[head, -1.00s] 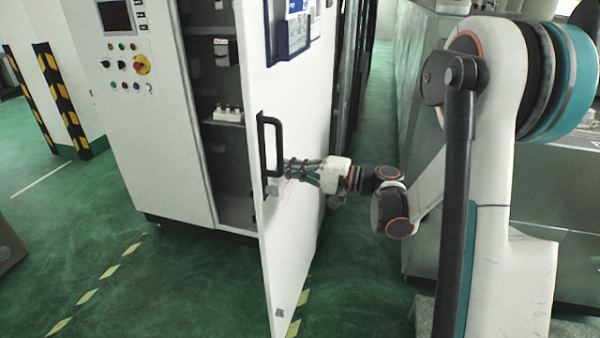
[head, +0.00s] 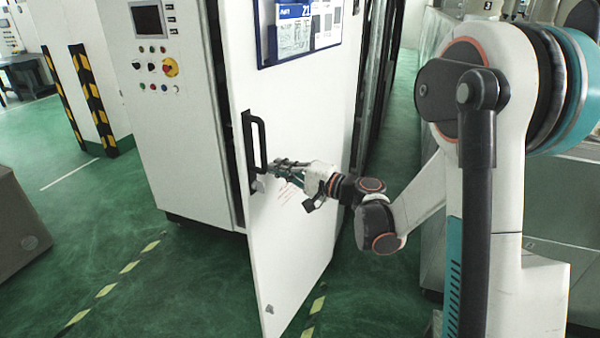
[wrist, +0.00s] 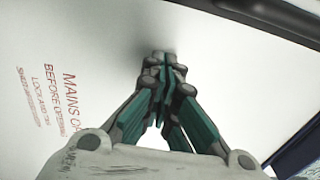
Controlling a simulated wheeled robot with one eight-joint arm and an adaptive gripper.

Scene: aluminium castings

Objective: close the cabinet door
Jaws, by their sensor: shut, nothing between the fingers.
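The white cabinet door (head: 290,240) stands partly open in the head view, its outer face toward me and its free edge at the left. A black bar handle (head: 254,142) is fixed near that free edge. My gripper (head: 274,168) is shut and empty, with its fingertips at the door's outer face just right of the handle. In the wrist view the closed fingertips (wrist: 165,62) meet or nearly meet the white door face (wrist: 100,30); exact contact is hard to tell. The cabinet body (head: 180,110) stands behind the door at the left, and its inside is almost hidden.
A control panel with a screen (head: 148,18) and buttons is on the cabinet front. A blue-framed notice board (head: 300,30) hangs on the door. A grey box (head: 18,225) stands at the left. The green floor (head: 150,300) before the cabinet is clear.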

